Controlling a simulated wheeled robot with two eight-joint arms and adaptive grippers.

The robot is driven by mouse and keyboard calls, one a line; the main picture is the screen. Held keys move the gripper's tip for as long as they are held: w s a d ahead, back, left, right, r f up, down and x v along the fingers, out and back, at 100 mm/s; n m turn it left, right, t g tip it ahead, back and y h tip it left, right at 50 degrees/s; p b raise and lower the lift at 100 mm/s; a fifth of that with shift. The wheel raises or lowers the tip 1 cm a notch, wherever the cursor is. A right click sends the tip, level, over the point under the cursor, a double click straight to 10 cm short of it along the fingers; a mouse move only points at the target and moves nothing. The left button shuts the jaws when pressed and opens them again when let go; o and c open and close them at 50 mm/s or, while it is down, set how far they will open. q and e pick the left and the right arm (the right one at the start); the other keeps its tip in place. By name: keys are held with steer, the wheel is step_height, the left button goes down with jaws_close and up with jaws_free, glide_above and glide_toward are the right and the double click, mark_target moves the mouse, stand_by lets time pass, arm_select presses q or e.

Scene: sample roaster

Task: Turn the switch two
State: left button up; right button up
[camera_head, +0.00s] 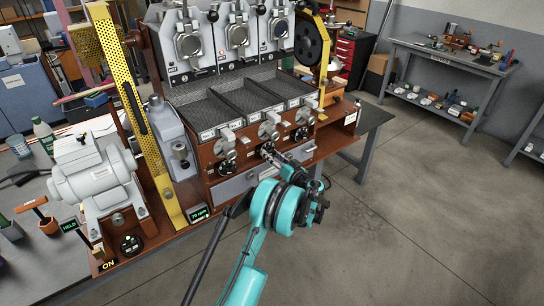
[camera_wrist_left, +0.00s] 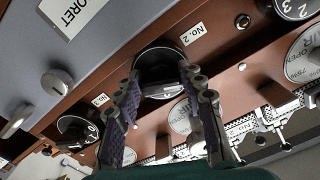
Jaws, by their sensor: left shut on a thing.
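Switch two is a round black knob (camera_wrist_left: 158,54) beside the "No. 2" label (camera_wrist_left: 183,34) on the brown front panel in the left wrist view. My left gripper (camera_wrist_left: 161,84) has its two fingers on either side of the knob's grip bar and is shut on it. In the head view, my left gripper (camera_head: 266,151) reaches the middle of the roaster's front and covers most of this switch. The knob's dial marks are hidden or too small to read. My right gripper is not in view.
A black left knob (camera_head: 226,168) and a black right knob (camera_head: 302,133) flank the gripper. Metal handles and grey trays (camera_head: 240,98) sit above. A grey drawer (camera_head: 240,183) lies below. A motor (camera_head: 92,175) stands left. The floor at right is clear.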

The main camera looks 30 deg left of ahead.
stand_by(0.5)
arm_select(q)
steer(key=o, duration=1.2)
steer(key=shift+c, duration=0.2)
steer(key=v, duration=1.2)
